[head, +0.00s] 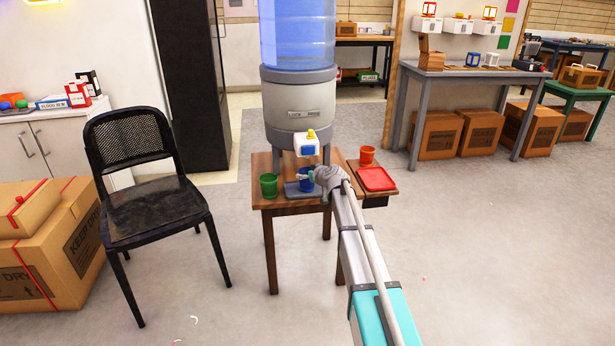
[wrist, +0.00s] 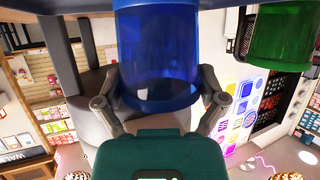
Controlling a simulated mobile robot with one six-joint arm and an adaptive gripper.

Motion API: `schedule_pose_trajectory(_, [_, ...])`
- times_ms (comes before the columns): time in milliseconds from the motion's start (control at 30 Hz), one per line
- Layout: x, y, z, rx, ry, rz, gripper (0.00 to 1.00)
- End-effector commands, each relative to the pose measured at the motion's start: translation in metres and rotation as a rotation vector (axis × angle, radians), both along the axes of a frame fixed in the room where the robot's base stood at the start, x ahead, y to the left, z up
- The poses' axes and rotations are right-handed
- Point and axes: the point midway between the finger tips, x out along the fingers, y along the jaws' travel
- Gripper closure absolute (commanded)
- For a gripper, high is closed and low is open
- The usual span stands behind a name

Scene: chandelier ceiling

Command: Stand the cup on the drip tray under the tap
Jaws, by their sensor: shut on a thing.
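The blue cup (head: 306,181) is between the fingers of my gripper (head: 314,174), upright under the tap (head: 306,147), at the dark drip tray (head: 291,191). The wrist view looks upside down; there the same blue cup (wrist: 157,62) fills the middle, with the fingers of my gripper (wrist: 160,92) shut on both its sides. I cannot tell whether its base touches the tray. My gripper partly covers the cup and the tray's right side in the head view.
A green cup (head: 268,186) stands left of the tray; it also shows in the wrist view (wrist: 284,38). The water dispenser (head: 299,100) stands behind. A black chair (head: 150,210) is left.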

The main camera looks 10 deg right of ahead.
Motion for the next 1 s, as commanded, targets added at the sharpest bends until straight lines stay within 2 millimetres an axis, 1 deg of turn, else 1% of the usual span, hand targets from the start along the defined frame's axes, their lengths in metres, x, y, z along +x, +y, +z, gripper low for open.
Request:
schedule_pose_trajectory(300, [0.0, 0.0012, -0.0043, 0.0, 0.0, 0.001, 0.57])
schedule_pose_trajectory(333, [0.0, 0.0012, -0.0031, -0.001, 0.0, 0.001, 0.05])
schedule_pose_trajectory(367, [0.0, 0.0012, -0.0029, -0.001, 0.0, 0.001, 0.0])
schedule_pose_trajectory(767, [-0.0001, 0.0012, -0.0024, 0.0, 0.0, 0.001, 0.0])
schedule_pose_trajectory(967, [0.0, 0.0011, 0.0022, 0.0, 0.0, 0.001, 0.0])
schedule_pose_trajectory(1000, [-0.0045, -0.0005, 0.0033, 0.0, 0.0, 0.001, 0.0])
